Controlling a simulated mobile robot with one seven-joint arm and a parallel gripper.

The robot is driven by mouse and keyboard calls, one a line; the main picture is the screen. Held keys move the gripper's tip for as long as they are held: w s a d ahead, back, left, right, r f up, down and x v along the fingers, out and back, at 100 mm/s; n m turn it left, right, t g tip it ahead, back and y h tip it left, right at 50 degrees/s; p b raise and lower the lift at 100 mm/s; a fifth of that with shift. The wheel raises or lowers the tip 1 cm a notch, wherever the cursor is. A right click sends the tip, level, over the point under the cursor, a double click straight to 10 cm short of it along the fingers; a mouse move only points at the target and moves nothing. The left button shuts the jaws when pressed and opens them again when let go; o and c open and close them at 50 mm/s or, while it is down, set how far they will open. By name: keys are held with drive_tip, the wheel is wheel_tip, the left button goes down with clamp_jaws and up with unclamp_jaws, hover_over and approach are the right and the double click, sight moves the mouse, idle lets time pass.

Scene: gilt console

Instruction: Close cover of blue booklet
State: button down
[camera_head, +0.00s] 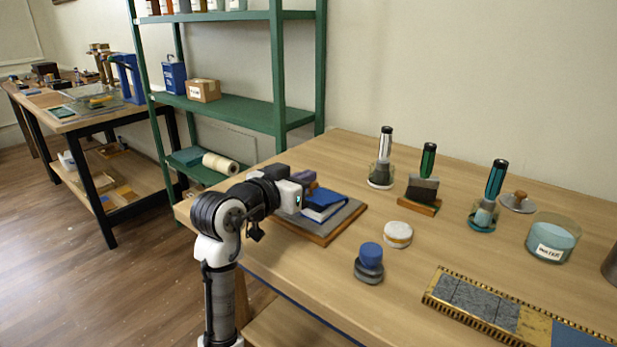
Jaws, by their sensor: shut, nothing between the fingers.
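The blue booklet (326,199) lies on a grey-topped board with a wooden edge (338,224), at the left part of the table. White page edges show along its near side. Its left part is hidden behind my arm's end, so I cannot tell how far its cover stands open. My gripper (299,194) is at the booklet's left side, over the board. Its fingertips are hard to make out; it appears shut and empty. I cannot tell whether it touches the booklet.
A purple object (304,176) shows just behind my gripper. A round white-topped tin (398,233) and a blue-topped stack (369,260) stand right of the board. Several tool holders stand farther back. A green shelf (237,109) rises behind. Bare tabletop lies between.

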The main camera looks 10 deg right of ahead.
drive_tip(key=shift+s+a+f, duration=0.15)
drive_tip(key=shift+s+f, duration=0.05)
drive_tip(key=shift+f, duration=0.2)
idle(0.4)
